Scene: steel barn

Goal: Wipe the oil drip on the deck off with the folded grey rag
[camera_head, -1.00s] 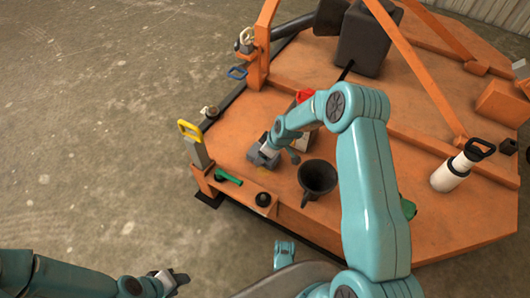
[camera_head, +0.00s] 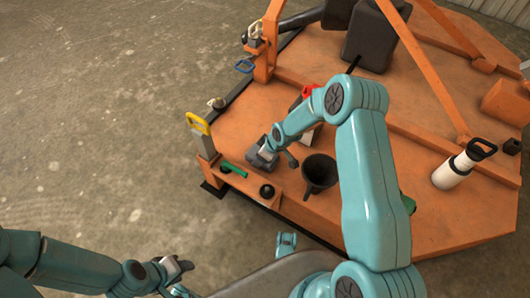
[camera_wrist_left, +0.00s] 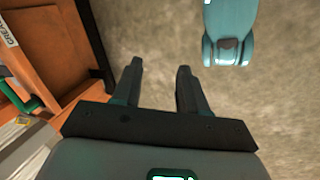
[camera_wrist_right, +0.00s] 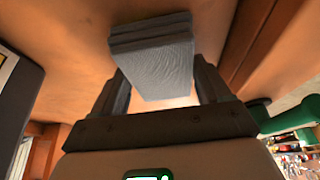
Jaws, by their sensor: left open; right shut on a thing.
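The folded grey rag (camera_head: 259,158) is a thick layered pad low at the orange deck (camera_head: 232,148), near its front left edge. My right gripper (camera_head: 268,152) is shut on it from above. In the right wrist view the rag (camera_wrist_right: 152,52) sits between the two fingers and appears against the deck surface; whether it presses flat I cannot tell. I cannot make out the oil drip on the deck; the rag and gripper cover part of that area. My left gripper (camera_head: 182,267) is open and empty over the concrete floor, in front of the deck. Its spread fingers show in the left wrist view (camera_wrist_left: 158,85).
A black funnel-like cup (camera_head: 320,172) stands right of the rag. A green-handled item (camera_head: 233,169), a black knob (camera_head: 267,191) and a yellow-handled post (camera_head: 199,132) line the front left edge. A red-topped object (camera_head: 307,92) is behind my right arm.

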